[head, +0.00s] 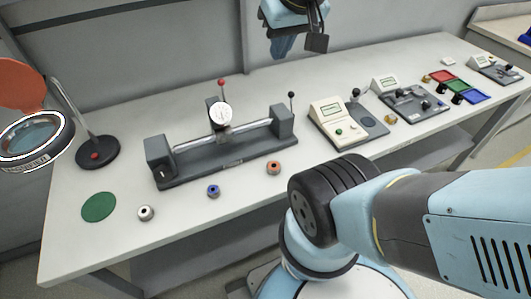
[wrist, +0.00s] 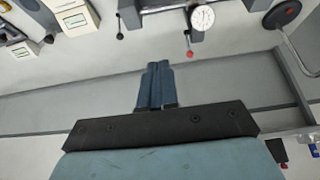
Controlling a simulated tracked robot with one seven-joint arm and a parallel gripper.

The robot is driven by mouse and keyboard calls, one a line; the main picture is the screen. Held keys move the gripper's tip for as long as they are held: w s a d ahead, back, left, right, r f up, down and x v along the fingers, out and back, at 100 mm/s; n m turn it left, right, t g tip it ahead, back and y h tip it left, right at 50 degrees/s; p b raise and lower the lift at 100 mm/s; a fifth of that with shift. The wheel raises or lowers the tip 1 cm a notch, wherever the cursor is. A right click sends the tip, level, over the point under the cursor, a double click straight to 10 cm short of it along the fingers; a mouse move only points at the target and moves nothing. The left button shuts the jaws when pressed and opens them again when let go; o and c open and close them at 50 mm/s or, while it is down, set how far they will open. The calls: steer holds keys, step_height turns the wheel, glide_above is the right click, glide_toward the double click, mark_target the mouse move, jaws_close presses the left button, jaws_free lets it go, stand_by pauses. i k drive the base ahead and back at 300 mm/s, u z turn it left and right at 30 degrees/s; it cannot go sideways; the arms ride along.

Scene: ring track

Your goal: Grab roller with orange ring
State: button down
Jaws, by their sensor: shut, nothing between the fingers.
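The roller with the orange ring (head: 274,168) stands on the white table in front of the right end of the grey measuring fixture (head: 235,158). A roller with a blue ring (head: 213,191) and a pale grey-white roller (head: 146,213) stand to its left, spaced apart. My gripper (head: 284,50) is high up at the back of the table, near the wall, well away from the rollers. In the wrist view its blue fingers (wrist: 158,84) are together and empty. No roller shows in the wrist view.
A magnifier lamp (head: 36,140) and a green disc (head: 98,207) are at the left. Levers and a round dial (head: 221,115) rise from the fixture. A beige instrument (head: 338,122) and coloured trays (head: 457,85) are to the right. The front strip around the rollers is clear.

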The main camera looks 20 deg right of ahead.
mark_target(273, 167)
steer(key=u, duration=0.9)
steer(key=i, duration=0.1)
steer(key=z, duration=2.9)
steer(key=k, duration=1.65)
steer(key=z, duration=0.25)
